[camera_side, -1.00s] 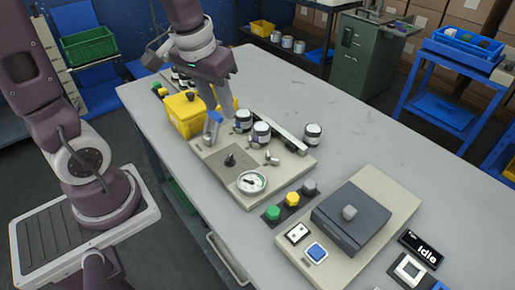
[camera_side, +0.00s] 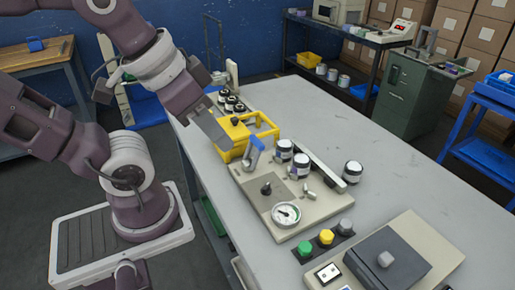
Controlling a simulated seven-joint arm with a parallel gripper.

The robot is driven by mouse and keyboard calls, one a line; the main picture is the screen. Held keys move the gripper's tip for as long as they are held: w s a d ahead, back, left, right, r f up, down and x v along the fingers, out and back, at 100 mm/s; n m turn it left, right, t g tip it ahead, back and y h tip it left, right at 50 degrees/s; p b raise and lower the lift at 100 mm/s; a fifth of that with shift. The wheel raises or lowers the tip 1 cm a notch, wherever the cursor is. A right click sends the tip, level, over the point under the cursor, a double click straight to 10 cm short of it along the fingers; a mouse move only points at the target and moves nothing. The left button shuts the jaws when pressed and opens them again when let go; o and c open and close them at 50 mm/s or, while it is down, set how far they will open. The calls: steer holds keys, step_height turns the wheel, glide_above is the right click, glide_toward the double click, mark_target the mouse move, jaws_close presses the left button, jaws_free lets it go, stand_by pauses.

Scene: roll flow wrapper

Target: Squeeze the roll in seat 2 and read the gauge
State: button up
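White rolls with dark ends stand near the beige fixture plate (camera_side: 331,206): one roll (camera_side: 284,149) and another roll (camera_side: 301,165) by its back edge, and a third roll (camera_side: 352,172) at its right. I cannot tell which is in seat 2. A round gauge (camera_side: 286,214) sits at the plate's front; its reading is too small to make out. My gripper (camera_side: 222,141) is left of the lever, by the yellow bin. Its fingers are hidden, and no roll is visibly held.
The yellow bin (camera_side: 262,124) stands behind the lever. Several dark-topped jars (camera_side: 231,103) are farther back. Green (camera_side: 305,248), yellow (camera_side: 326,236) and grey buttons (camera_side: 346,226) lie in front, beside a dark-topped unit (camera_side: 393,268).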

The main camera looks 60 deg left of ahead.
steer(key=shift+g, duration=0.9)
steer(key=w+a, duration=0.1)
steer(key=w, duration=0.2)
steer(key=w+a+r, duration=0.1)
steer(key=w, duration=0.2)
steer(key=w+a+r, duration=0.1)
steer(key=w, duration=0.2)
steer(key=shift+w+a, duration=0.25)
steer(key=shift+a, duration=0.05)
jaws_close()
steer(key=w+a+f+g, duration=0.4)
steer(key=w+a+f, duration=1.1)
steer(key=w+a, duration=0.2)
steer(key=shift+a+f, duration=0.15)
steer(key=shift+a, duration=0.15)
steer(key=shift+w, duration=0.1)
steer(key=f, duration=1)
steer(key=shift+s, duration=0.3)
steer(key=s, duration=0.1)
steer(key=s+r, duration=0.1)
steer(key=s, duration=0.1)
steer(key=shift+s+r, duration=0.25)
steer(key=shift+s, duration=0.1)
